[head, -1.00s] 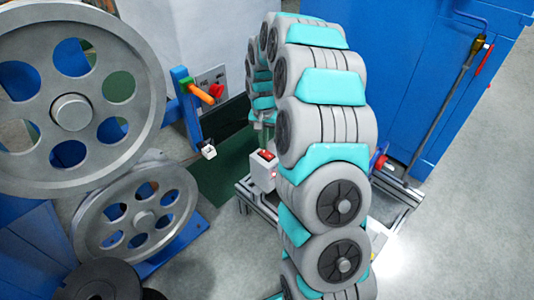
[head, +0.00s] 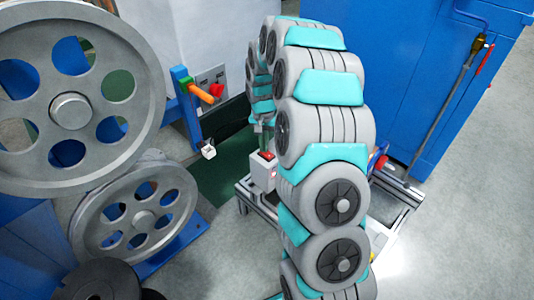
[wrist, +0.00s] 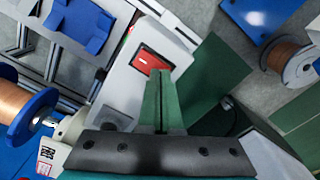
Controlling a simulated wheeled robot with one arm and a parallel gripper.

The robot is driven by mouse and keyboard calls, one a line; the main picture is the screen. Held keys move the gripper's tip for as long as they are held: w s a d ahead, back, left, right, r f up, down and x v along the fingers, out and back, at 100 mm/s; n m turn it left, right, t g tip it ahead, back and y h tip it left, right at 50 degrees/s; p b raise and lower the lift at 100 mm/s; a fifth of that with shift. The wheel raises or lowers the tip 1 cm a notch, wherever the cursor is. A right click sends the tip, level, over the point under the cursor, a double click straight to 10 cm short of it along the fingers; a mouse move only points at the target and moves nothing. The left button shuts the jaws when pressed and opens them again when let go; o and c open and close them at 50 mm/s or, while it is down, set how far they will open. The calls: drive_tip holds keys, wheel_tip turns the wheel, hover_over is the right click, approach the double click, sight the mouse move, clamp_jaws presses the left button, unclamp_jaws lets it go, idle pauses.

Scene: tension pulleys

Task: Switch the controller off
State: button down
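The controller is a pale box (head: 262,176) with a red switch (head: 267,155) on top, standing on the metal frame left of my arm in the head view. In the wrist view the pale controller (wrist: 122,88) carries the red rocker switch (wrist: 149,62) in a dark surround. My gripper (wrist: 160,74) has green fingers lying together with nothing between them. Their tips are at the lower right edge of the switch in the picture; I cannot tell whether they touch it. In the head view my arm hides most of the gripper.
Large grey pulleys (head: 72,108) stand at the left in the head view. An orange handle (head: 203,92) sticks out beside them. A blue cabinet (head: 420,60) stands at the back right. In the wrist view, copper wire spools lie at the left (wrist: 14,103) and right (wrist: 290,58).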

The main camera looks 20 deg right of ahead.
drive_tip(key=shift+f, duration=0.2)
drive_tip(key=shift+r, duration=0.1)
drive_tip(key=shift+r+p, duration=0.4)
drive_tip(key=shift+r, duration=3.05)
drive_tip(key=s+a+r+n, duration=0.2)
drive_tip(key=s+a+r, duration=0.2)
drive_tip(key=s, duration=0.4)
drive_tip(key=s+a+r+n, duration=0.2)
drive_tip(key=s+a+r, duration=0.25)
drive_tip(key=s, duration=0.35)
drive_tip(key=s+a+r+n+g, duration=0.1)
drive_tip(key=s+a+n, duration=0.2)
drive_tip(key=s, duration=2)
drive_tip(key=shift+s+g, duration=0.2)
drive_tip(key=shift+g, duration=0.2)
